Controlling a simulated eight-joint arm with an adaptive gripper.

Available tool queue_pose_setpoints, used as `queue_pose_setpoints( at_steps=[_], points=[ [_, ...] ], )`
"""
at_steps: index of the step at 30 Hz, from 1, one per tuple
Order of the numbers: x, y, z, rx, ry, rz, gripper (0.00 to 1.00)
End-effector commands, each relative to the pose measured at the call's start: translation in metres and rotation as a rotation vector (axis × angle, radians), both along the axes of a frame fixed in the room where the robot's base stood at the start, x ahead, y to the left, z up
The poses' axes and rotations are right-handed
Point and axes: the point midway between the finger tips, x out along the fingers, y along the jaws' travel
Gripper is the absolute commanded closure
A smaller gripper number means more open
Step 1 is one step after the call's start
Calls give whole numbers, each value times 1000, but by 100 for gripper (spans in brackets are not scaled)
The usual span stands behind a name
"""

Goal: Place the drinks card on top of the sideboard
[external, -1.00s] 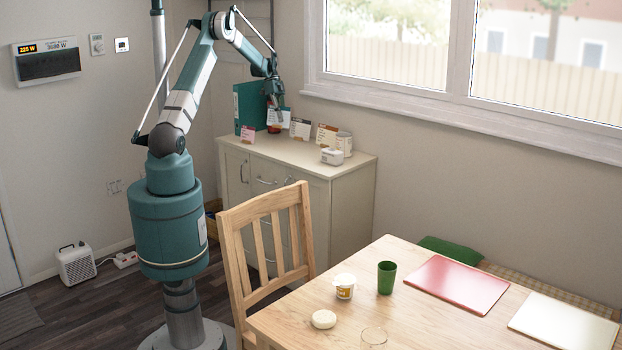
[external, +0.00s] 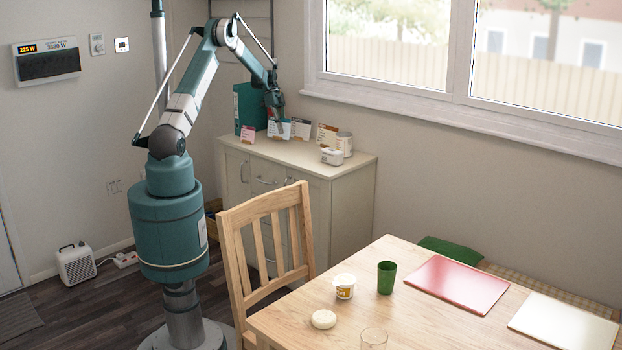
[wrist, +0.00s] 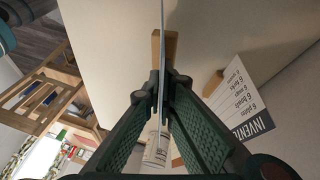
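My gripper (external: 279,119) is low over the back left of the sideboard (external: 345,168). In the wrist view my fingers (wrist: 163,82) are shut on a thin card (wrist: 163,30), seen edge-on, with a wooden foot (wrist: 171,46) under it. In the external view this card (external: 281,131) is upright at about the level of the sideboard top. I cannot read its print or tell whether its foot touches the top. Other cards stand there: a pink one (external: 247,134), a white one (external: 301,129) and an orange-edged one (external: 326,136).
A teal binder (external: 250,108) stands behind the cards. A white tub (external: 332,156) and a can (external: 344,144) stand to the right. An inventory card (wrist: 238,105) is close on the right in the wrist view. The sideboard's front strip is clear.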

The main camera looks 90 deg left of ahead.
Motion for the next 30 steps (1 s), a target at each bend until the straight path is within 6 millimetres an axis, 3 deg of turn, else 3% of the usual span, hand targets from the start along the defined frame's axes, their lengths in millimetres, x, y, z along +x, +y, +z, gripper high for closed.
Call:
queue_pose_setpoints(
  at_steps=[6,20,24,30],
  points=[
    [0,0,-18,0,0,0,100],
    [0,0,-22,0,0,0,100],
    [0,0,-21,0,0,0,82],
    [0,0,-21,0,0,0,82]
  ],
)
